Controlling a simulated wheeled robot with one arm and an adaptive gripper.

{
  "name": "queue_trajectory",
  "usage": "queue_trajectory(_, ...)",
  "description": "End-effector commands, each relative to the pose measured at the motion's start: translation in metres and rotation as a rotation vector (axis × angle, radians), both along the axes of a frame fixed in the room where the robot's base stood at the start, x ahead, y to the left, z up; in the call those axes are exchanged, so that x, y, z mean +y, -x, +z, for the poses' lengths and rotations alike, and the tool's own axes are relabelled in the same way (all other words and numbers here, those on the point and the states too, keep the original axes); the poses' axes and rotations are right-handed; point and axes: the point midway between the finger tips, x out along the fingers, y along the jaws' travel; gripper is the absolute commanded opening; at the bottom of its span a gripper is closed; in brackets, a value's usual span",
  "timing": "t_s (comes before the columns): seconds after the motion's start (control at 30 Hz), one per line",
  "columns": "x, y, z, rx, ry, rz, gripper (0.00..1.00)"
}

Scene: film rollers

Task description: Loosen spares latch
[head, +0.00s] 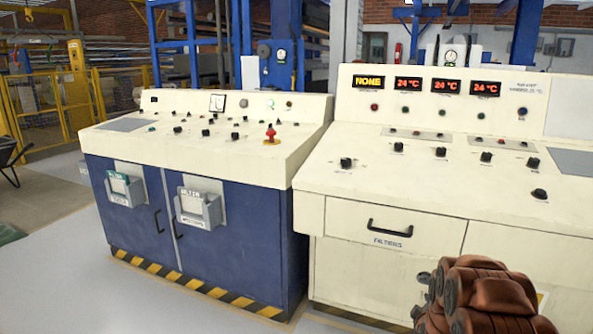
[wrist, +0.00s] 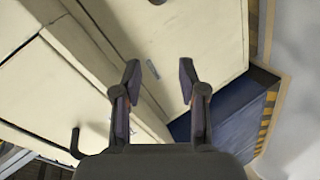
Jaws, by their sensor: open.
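A small grey latch-like bar (wrist: 152,70) sits on the cream cabinet door (wrist: 165,35) in the wrist view. No spares label can be read. My gripper (wrist: 159,67) is open and empty, its two dark fingers on either side of the bar in the picture. Contact or distance to the door cannot be told. In the head view, the cream door (head: 365,275) lies below the FILTERS drawer (head: 390,228). A small dark round fitting (head: 424,277) shows there beside my copper-coloured arm, which hides the door's right part and my fingers.
The drawer's black handle (head: 390,229) juts out above the door and also shows in the wrist view (wrist: 76,143). A blue cabinet (head: 240,240) with a striped base stands to the left. The grey floor (head: 150,310) in front is clear.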

Motion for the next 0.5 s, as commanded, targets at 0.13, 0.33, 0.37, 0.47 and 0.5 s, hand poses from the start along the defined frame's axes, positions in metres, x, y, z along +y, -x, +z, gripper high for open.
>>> queue_trajectory(0.13,0.02,0.01,0.05,0.07,-0.109,-0.016,0.42)
queue_trajectory(0.33,0.048,0.035,0.101,0.177,-0.252,-0.053,0.42)
queue_trajectory(0.37,0.052,0.04,0.109,0.195,-0.273,-0.06,0.42)
queue_trajectory(0.47,0.067,0.057,0.135,0.249,-0.339,-0.085,0.42)
queue_trajectory(0.5,0.073,0.065,0.146,0.272,-0.365,-0.096,0.42)
